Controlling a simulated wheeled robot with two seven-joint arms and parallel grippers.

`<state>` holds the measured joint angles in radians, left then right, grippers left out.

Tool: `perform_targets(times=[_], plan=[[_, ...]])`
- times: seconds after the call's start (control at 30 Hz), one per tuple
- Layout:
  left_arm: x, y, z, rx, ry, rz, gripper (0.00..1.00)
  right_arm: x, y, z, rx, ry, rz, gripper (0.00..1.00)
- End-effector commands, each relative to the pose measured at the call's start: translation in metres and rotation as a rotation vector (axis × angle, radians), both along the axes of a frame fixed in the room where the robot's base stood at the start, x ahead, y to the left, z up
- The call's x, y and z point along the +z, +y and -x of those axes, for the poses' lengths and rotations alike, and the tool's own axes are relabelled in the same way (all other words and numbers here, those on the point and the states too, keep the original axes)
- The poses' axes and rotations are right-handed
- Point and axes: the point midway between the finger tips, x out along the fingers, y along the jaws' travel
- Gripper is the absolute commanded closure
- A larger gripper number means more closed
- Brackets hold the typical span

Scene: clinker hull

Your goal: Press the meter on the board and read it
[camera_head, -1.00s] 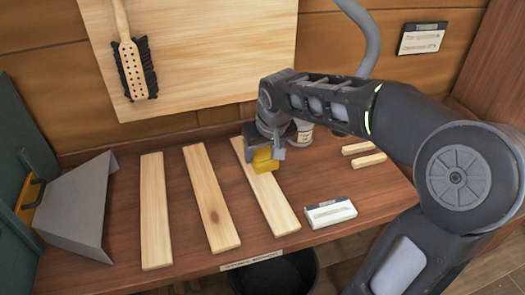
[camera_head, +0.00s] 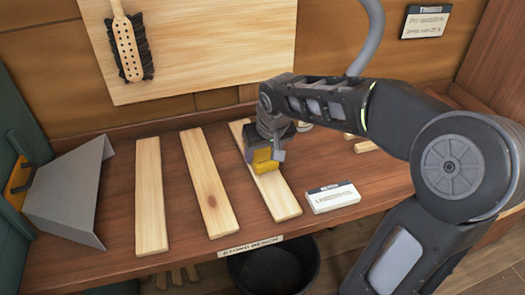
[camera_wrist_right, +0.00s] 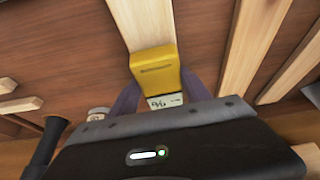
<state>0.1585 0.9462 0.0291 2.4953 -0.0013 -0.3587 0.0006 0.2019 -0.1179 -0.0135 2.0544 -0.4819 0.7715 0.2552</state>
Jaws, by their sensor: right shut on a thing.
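My right gripper (camera_head: 266,152) is shut on a small yellow meter (camera_head: 262,161). It holds the meter over the rightmost of three pale wooden boards (camera_head: 277,197) on the bench. In the right wrist view the yellow meter (camera_wrist_right: 154,68) sits between the fingers, with the board (camera_wrist_right: 140,22) beyond it. I cannot tell whether its far end touches the wood. A small white display (camera_wrist_right: 164,102) shows a percent-like mark and a short dark mark, too small to read surely. My left gripper is not in view.
Two other boards (camera_head: 150,195) (camera_head: 208,182) lie to the left on the bench (camera_head: 110,262). A white card (camera_head: 332,197) lies right of the meter. A grey metal sheet piece (camera_head: 66,195) stands at the left. A black bucket (camera_head: 262,280) is below the front edge.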

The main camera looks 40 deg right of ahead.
Motion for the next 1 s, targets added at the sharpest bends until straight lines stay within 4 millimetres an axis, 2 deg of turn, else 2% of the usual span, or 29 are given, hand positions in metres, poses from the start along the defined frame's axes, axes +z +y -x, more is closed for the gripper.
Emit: perform_targets(times=[1.0], plan=[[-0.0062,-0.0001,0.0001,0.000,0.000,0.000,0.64,-0.0066,0.0000,-0.0003,0.001,-0.001,0.001,0.92]])
